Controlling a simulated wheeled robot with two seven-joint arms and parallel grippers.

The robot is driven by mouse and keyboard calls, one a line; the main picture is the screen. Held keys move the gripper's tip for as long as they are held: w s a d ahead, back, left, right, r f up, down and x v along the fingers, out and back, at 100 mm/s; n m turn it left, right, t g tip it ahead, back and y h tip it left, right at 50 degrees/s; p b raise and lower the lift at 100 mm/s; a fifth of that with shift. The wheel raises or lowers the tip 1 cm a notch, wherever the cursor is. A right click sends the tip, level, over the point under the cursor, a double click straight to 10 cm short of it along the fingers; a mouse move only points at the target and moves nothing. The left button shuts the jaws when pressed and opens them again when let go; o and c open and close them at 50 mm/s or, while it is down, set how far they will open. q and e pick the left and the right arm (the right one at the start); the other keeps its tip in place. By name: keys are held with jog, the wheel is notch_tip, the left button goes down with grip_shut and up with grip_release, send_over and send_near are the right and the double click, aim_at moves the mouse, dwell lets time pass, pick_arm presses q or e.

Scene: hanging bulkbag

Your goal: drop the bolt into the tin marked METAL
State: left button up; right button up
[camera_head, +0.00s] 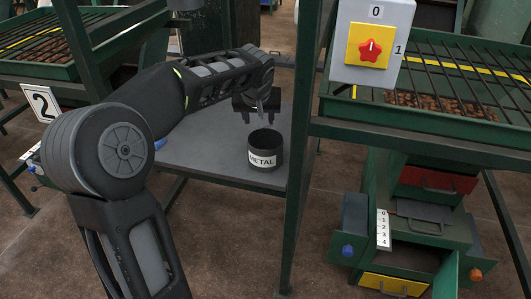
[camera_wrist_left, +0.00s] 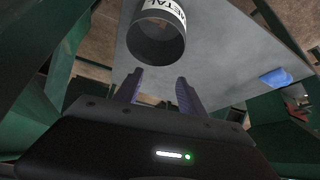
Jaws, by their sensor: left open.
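The black tin (camera_head: 262,162) with a white METAL label stands upright on the grey table. It also shows in the left wrist view (camera_wrist_left: 156,42), just beyond my fingertips, with its dark mouth toward the camera. My left gripper (camera_head: 262,112) is behind and a little above the tin in the head view, fingers pointing down. In the wrist view my left gripper (camera_wrist_left: 157,82) has its two fingers apart with nothing visible between them. I see no bolt in either view; the inside of the tin is too dark to tell what it holds. My right gripper is not in view.
The grey table (camera_head: 205,150) is mostly bare. A green post (camera_head: 297,165) rises at its right edge. Drawers (camera_head: 425,230) stand open at lower right.

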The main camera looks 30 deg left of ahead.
pick_arm(q)
jog(key=v, duration=0.7)
jog(key=shift+s+r, duration=0.2)
jog(key=shift+r, duration=0.15)
jog(key=shift+d+f, duration=0.1)
jog(key=shift+d, duration=0.05)
dwell(0.4)
